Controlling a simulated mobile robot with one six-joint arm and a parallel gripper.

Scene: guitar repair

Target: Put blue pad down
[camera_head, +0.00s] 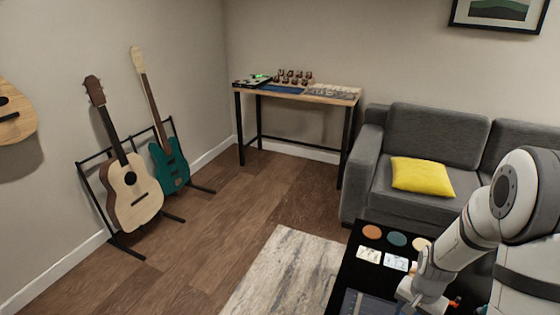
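A flat blue pad (282,89) lies on the wooden-topped workbench (318,97) at the back, near its front edge. I cannot tell whether this is the pad that the task names. My gripper (409,296) is at the lower right, low over the black table (348,272), far from the workbench. Its fingers are small and partly hidden, so I cannot tell whether it is open or holds anything. A dark bluish flat item (362,302) lies on the black table, left of my gripper and cut off by the lower edge.
Orange (372,232), teal (397,239) and cream (421,244) discs lie on the black table. Pale picture cards (369,254) lie before them. A grey sofa (430,140) stands behind. Guitars (132,188) stand at left. Floor between guitars and rug (285,272) is clear.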

